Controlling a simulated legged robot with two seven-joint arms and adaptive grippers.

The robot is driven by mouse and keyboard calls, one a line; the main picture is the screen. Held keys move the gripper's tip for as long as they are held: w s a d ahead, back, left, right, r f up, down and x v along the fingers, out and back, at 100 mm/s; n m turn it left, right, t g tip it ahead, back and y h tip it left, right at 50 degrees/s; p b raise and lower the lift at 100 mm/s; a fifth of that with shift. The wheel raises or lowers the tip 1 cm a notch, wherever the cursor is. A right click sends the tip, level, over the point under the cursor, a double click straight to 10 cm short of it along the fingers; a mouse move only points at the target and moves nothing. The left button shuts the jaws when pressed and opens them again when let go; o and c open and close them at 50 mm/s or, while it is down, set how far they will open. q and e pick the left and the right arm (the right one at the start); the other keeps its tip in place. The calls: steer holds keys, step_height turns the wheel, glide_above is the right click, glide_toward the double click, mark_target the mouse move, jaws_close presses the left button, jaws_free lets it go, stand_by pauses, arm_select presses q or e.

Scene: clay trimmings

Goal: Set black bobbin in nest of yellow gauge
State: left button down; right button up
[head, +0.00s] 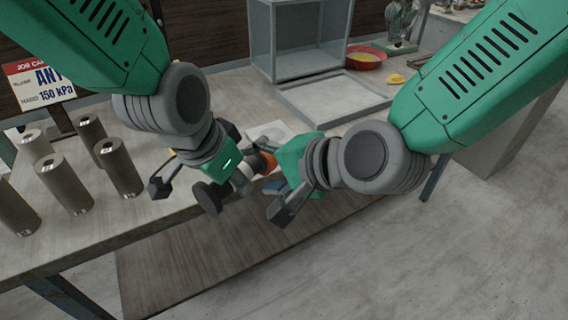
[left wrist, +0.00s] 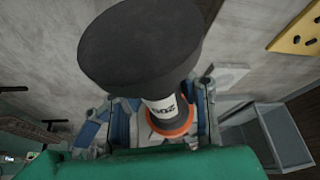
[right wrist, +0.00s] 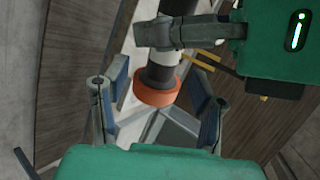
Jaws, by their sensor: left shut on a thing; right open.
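The black bobbin (head: 208,197) is held tilted in my left gripper (head: 238,178). It has a wide black end, a white labelled band and an orange ring at the other end. In the left wrist view, the bobbin (left wrist: 145,50) stands between the fingers, its black end towards the camera. My right gripper (head: 277,194) is open beside the bobbin's orange end. In the right wrist view, that end of the bobbin (right wrist: 157,90) shows between and beyond the open fingers (right wrist: 152,108). A yellow plate with holes (left wrist: 297,30), probably the gauge, is partly cut off in the left wrist view; its nest cannot be made out.
Several grey-brown cylinders (head: 65,183) stand on the left of the table near a job card (head: 42,82). A grey open box (head: 300,38), a shallow tray (head: 333,102) and a red bowl (head: 366,60) are at the back. The table's front edge runs below my grippers.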

mark_target(254, 169)
arm_select(q)
steer(key=shift+a, duration=0.1)
arm_select(e)
steer(key=x, duration=0.5)
steer(key=shift+a, duration=0.1)
jaws_close()
arm_select(q)
steer(key=c, duration=1.3)
jaws_free()
steer(key=shift+o, duration=0.2)
